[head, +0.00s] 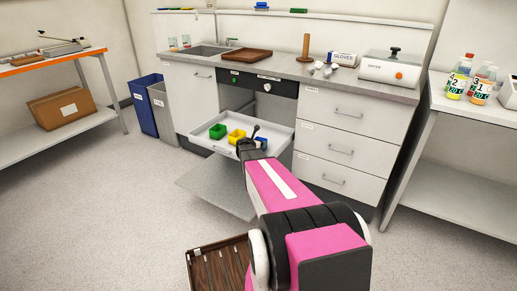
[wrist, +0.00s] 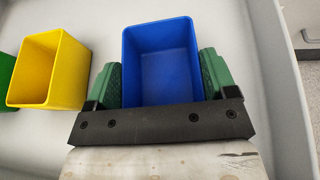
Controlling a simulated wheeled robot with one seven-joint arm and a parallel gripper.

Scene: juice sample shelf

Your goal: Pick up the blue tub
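The blue tub (wrist: 160,62) is an open, empty-looking box in the white drawer. In the wrist view it lies between my gripper's two green finger pads (wrist: 160,82), one beside each side wall. The pads are wide apart and very close to the walls; I cannot tell whether they touch. In the head view the blue tub (head: 262,142) is partly hidden by my gripper (head: 254,139), which reaches down into the drawer.
A yellow tub (wrist: 58,70) stands left of the blue one, with a green tub (wrist: 5,80) further left. The pulled-out white drawer (head: 207,140) has raised walls, and its right wall is near my gripper. A grey panel (head: 215,187) juts out below.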

